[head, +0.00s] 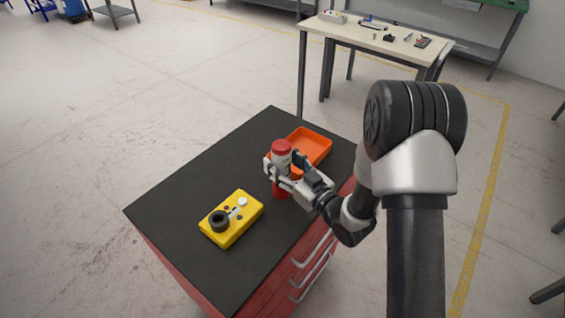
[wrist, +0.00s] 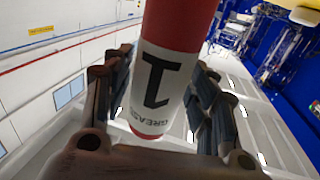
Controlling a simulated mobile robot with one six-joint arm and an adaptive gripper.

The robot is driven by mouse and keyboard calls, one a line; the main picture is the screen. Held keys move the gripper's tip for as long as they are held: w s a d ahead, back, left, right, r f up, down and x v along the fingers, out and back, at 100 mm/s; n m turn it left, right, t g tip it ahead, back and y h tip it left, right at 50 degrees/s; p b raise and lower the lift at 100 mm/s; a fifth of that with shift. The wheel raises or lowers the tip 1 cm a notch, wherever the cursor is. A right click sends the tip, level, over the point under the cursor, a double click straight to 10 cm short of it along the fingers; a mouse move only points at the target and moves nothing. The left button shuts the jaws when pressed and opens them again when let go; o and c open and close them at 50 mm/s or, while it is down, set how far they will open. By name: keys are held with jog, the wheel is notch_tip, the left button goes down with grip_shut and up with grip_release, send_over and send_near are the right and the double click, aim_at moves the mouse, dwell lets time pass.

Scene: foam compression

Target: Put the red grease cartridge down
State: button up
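The red grease cartridge (head: 281,148) has a red top, a white label band and a red lower part, and is roughly upright above the black cabinet top (head: 190,180). My gripper (head: 282,171) is closed around its middle, coming from the right. In the wrist view the cartridge (wrist: 165,75) stands between both dark finger pads, with a large "1" and "GREASE" on its label. My gripper also shows there (wrist: 162,95). I cannot tell whether the cartridge's base touches the cabinet top.
An orange tray (head: 325,143) lies just behind the cartridge. A yellow control box (head: 243,221) with a black ring or knob (head: 219,221) sits to the front left. The far left of the cabinet top is clear. A workbench (head: 350,35) stands behind.

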jog(key=shift+o, duration=0.6)
jog(key=shift+r+p, duration=0.3)
jog(key=shift+p, duration=0.05)
jog(key=v, duration=1.2)
jog(key=w+d+r+g+h, duration=0.2)
jog(key=w+d+h, duration=0.2)
jog(key=d+h, duration=0.15)
jog(key=s+d+r+m+g+h, duration=0.2)
jog(key=s+d+r+m+h, duration=0.1)
jog(key=d+r+h, duration=0.25)
jog(key=s+a+r+m+g, duration=0.2)
jog(key=s+r, duration=0.1)
jog(key=s, duration=0.9)
jog(key=s+a+r+m+g, duration=0.2)
jog(key=s+r+g, duration=0.1)
jog(key=s, duration=0.9)
jog(key=shift+a+r+m, duration=0.2)
jog(key=shift+r+m, duration=0.05)
jog(key=shift+m, duration=0.15)
